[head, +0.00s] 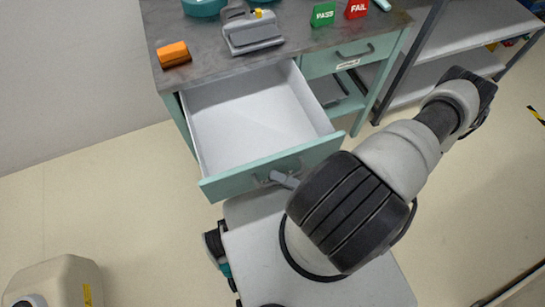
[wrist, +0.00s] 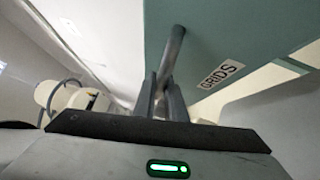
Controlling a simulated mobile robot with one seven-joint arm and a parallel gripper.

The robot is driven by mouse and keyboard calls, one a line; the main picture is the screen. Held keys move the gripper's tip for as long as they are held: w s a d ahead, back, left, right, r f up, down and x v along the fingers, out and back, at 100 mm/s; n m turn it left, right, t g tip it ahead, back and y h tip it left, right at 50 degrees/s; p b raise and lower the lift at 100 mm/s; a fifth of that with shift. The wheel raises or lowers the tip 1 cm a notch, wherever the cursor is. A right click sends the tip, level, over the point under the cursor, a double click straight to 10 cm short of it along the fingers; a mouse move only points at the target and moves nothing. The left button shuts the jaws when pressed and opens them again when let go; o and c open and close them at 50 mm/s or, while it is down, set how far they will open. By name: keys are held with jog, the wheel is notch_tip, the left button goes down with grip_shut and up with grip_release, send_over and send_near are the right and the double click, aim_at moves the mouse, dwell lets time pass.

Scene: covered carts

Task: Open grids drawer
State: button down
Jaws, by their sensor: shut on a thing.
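The grids drawer (head: 262,175) is pulled well out from the left side of the green cart in the head view. Its white inside is empty. In the wrist view its front (wrist: 225,45) carries the label "GRIDS" (wrist: 221,75). My gripper (wrist: 165,95) is shut on the bar handle (wrist: 172,50) of this drawer. In the head view the gripper is mostly hidden behind my arm, with a grey part (head: 285,180) showing at the drawer front.
The cart top (head: 300,45) holds an orange block (head: 173,54), a grey device (head: 250,30), and PASS (head: 323,14) and FAIL (head: 357,8) blocks. A second drawer (head: 350,57) to the right is shut. A beige container (head: 60,280) stands on the floor at lower left.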

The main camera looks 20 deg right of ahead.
jog(key=shift+s, duration=1.05)
jog(key=c, duration=1.8)
grip_release()
jog(key=b+v, duration=0.1)
jog(key=v, duration=1.6)
jog(key=shift+s+d, duration=0.1)
jog(key=shift+d, duration=0.15)
